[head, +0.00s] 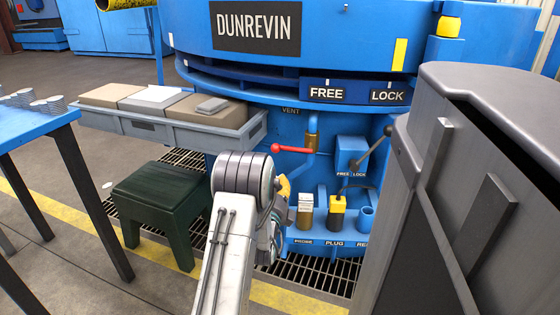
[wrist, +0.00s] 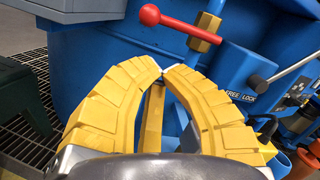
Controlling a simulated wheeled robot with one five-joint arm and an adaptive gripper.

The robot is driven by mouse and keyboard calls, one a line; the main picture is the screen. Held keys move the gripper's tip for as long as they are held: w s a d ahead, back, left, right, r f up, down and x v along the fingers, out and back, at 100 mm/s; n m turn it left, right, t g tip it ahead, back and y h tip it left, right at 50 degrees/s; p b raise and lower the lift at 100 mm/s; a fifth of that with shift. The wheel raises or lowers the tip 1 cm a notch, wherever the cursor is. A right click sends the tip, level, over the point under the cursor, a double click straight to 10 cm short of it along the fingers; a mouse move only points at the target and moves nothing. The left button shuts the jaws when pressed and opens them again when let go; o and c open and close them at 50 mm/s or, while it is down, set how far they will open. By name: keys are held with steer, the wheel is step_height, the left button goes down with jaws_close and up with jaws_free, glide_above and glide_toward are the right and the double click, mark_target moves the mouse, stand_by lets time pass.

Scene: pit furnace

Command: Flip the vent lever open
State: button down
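The vent lever (head: 292,149) is a red bar with a ball end. It points left from a brass fitting (head: 312,132) under the VENT label on the blue furnace. In the wrist view the lever (wrist: 172,20) is at the top, its ball at the left and its brass hub (wrist: 204,32) at the right. My gripper (wrist: 162,71) has yellow fingers whose tips meet, with nothing seen held between them. It shows below the lever in the picture, apart from it. In the head view my gripper (head: 284,186) is partly hidden behind my arm.
A FREE/LOCK box (head: 351,154) with a dark-knobbed lever is right of the vent lever. Below is a blue shelf (head: 330,238) with a probe and plug. A grey cabinet (head: 440,200) blocks the right. A green stool (head: 160,195) and a grey tray (head: 150,122) stand left.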

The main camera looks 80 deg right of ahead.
steer(key=d+r+b, duration=0.1)
steer(key=d+b, duration=0.1)
steer(key=d, duration=0.8)
steer(key=shift+s, duration=0.15)
